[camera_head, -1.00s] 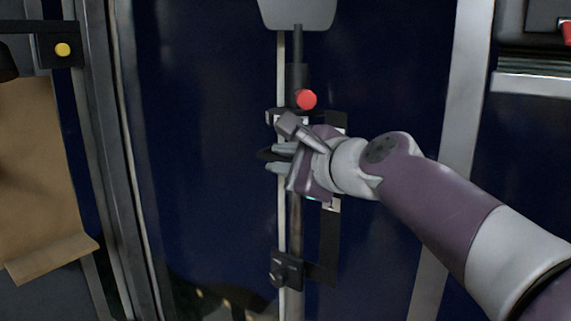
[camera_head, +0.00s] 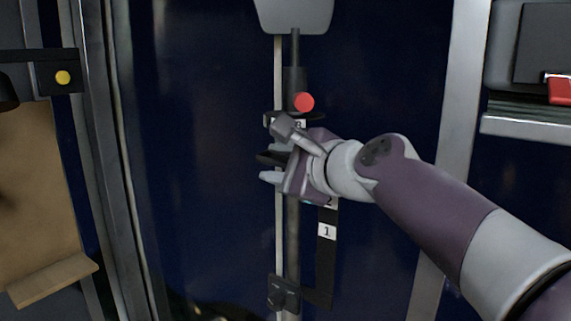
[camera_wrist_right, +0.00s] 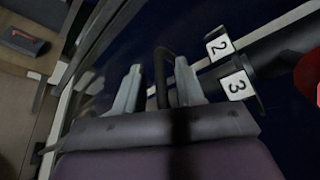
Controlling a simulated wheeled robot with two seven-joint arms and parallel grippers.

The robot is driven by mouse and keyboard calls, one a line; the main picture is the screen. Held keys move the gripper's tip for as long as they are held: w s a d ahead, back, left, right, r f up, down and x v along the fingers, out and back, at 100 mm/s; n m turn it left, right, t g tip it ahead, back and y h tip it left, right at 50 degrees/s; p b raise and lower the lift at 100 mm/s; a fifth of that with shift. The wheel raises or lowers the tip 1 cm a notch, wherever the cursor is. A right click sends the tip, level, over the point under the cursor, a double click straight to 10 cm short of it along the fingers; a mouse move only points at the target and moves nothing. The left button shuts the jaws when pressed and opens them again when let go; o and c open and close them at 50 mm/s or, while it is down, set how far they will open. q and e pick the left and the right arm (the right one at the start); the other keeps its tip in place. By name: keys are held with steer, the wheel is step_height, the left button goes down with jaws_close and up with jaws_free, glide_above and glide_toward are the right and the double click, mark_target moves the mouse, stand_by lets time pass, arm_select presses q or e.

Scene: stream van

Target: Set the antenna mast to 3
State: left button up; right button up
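The antenna mast (camera_head: 295,72) is a dark upright pole on a dark blue wall. A red knob (camera_head: 304,102) sits on it above a label 3 (camera_head: 299,123). A label 1 (camera_head: 327,232) shows on a black strip lower down. My right gripper (camera_head: 272,162) is at the mast, just below the red knob. In the right wrist view, a black looped handle (camera_wrist_right: 165,70) stands between its fingers, close to the right one, with a gap at the left one. Labels 2 (camera_wrist_right: 218,47) and 3 (camera_wrist_right: 237,86) lie just right of the fingers. My left gripper is out of view.
A black bracket (camera_head: 284,293) holds the mast lower down. A grey plate (camera_head: 295,14) is at its top. Left are a yellow button (camera_head: 63,77) and a brown panel (camera_head: 40,190). Right is a box with a red part (camera_head: 560,90). The wall left of the mast is clear.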

steer(key=b+v, duration=0.5)
steer(key=v, duration=0.7)
steer(key=shift+s, duration=0.2)
steer(key=shift+d+r, duration=0.1)
